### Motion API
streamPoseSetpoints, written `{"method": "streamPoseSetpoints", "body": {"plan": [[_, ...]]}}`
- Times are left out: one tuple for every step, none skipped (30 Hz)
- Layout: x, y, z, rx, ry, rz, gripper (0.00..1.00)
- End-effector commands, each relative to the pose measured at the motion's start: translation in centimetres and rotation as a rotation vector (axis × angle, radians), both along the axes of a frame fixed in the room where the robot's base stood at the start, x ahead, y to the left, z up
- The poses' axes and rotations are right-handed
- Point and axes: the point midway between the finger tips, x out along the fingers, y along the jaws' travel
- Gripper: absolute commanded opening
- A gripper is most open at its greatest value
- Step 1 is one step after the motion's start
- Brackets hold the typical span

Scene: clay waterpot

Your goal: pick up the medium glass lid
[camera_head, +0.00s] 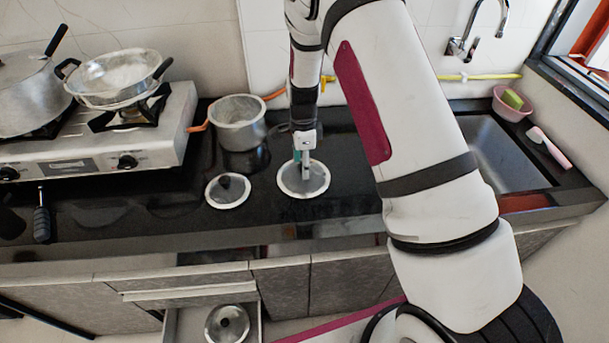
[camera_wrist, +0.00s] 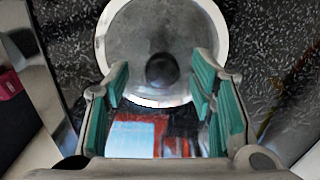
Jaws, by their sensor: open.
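A round glass lid with a pale metal rim (camera_head: 319,189) lies flat on the black counter, directly below my gripper (camera_head: 302,170). It looks larger than a second glass lid (camera_head: 228,191) with a dark knob, which lies just to its left. In the wrist view the lid below me (camera_wrist: 130,45) shows its round dark knob (camera_wrist: 162,69) between the lines of my green-padded fingers. My gripper is open, points down and holds nothing. In the head view my fingers hide the knob. I cannot tell whether the fingertips reach down beside the knob.
A metal pot (camera_head: 238,124) stands behind the lids. A stove (camera_head: 150,143) with pans is at left, a sink (camera_head: 505,160) at right. An open drawer (camera_head: 184,322) below the counter holds another lid (camera_head: 227,325). Counter space in front of the lids is clear.

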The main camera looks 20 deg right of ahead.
Motion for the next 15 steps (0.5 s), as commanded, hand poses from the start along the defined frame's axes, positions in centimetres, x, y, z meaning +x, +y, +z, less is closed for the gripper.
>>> {"method": "streamPoseSetpoints", "body": {"plan": [[0.0,-0.1,-0.6,-0.001,0.001,-0.001,0.50],[0.0,-0.1,-0.9,-0.001,0.001,-0.001,0.50],[0.0,-0.1,-1.2,-0.001,0.000,-0.001,0.50],[0.1,-0.1,-1.4,-0.001,-0.001,-0.001,0.50],[0.1,-0.1,-1.5,0.000,-0.002,-0.001,0.50],[0.1,-0.1,-1.6,0.000,-0.002,-0.001,0.50],[0.1,-0.1,-1.7,0.000,-0.002,-0.001,0.50],[0.1,-0.1,-1.7,0.000,-0.003,-0.001,0.50],[0.1,-0.1,-1.7,0.000,-0.003,-0.001,0.50],[0.1,-0.1,-1.7,0.000,-0.003,0.000,0.50],[0.1,-0.1,-1.7,0.000,-0.002,0.000,0.50],[0.1,-0.1,-1.7,0.000,-0.002,0.000,0.50],[0.1,-0.1,-1.7,0.000,-0.002,0.000,0.44],[0.1,-0.1,-1.7,0.000,-0.002,0.000,0.37],[0.1,-0.1,-1.7,0.000,-0.002,0.000,0.28]]}}
